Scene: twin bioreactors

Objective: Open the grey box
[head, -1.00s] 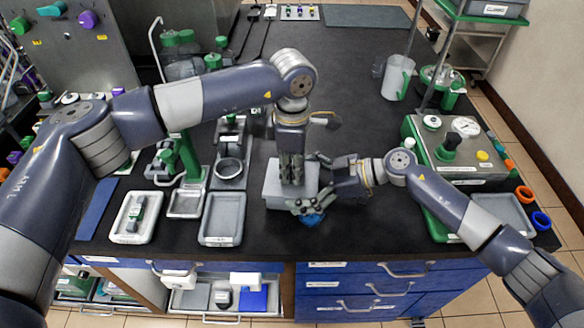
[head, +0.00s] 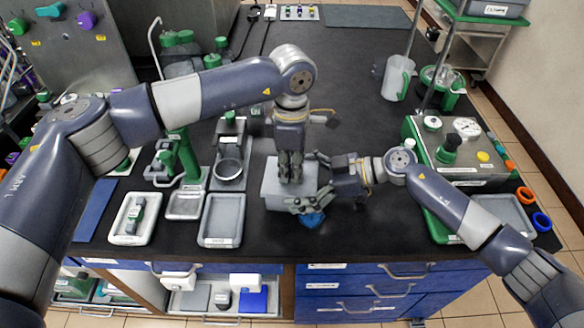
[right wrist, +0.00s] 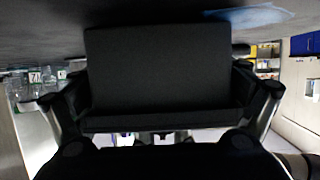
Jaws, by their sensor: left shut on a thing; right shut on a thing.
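The grey box (head: 272,190) stands near the front middle of the black bench. My left gripper (head: 290,178) points straight down at its top and is shut on it; the fingers hide the exact grip point. My right gripper (head: 318,190) reaches in from the right and is shut on the box's right side. In the right wrist view the box (right wrist: 165,75) appears as a dark block between the fingers. I cannot see an opening between lid and body.
A small blue thing (head: 312,219) lies at the box's front edge. A grey tray (head: 220,220) is to the left, with a white tray (head: 118,231) beyond it. A green-framed device (head: 470,170) stands to the right.

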